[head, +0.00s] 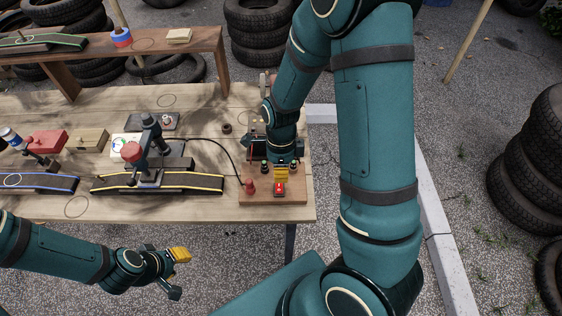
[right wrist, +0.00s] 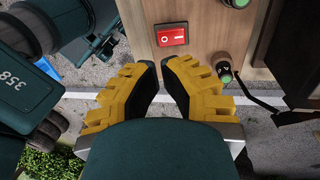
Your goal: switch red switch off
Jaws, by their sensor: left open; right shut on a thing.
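The red switch (head: 279,189) sits on a wooden board (head: 258,199) at the table's right front corner. In the right wrist view the red switch (right wrist: 172,36) is a red rectangular rocker on the wood, just beyond my fingertips. My right gripper (head: 281,177) points down close to the switch; its yellow fingers (right wrist: 161,68) are nearly together, and I see nothing between them. Whether they touch the switch is unclear. My left gripper (head: 179,274) is open and empty in front of the table, away from the switch.
Beside the switch are a red plug-like part (head: 250,186) with a black cable and small green-topped knobs (right wrist: 224,72). A black machine with a red knob (head: 131,152) stands further left. Tyres (head: 522,160) are stacked on the right.

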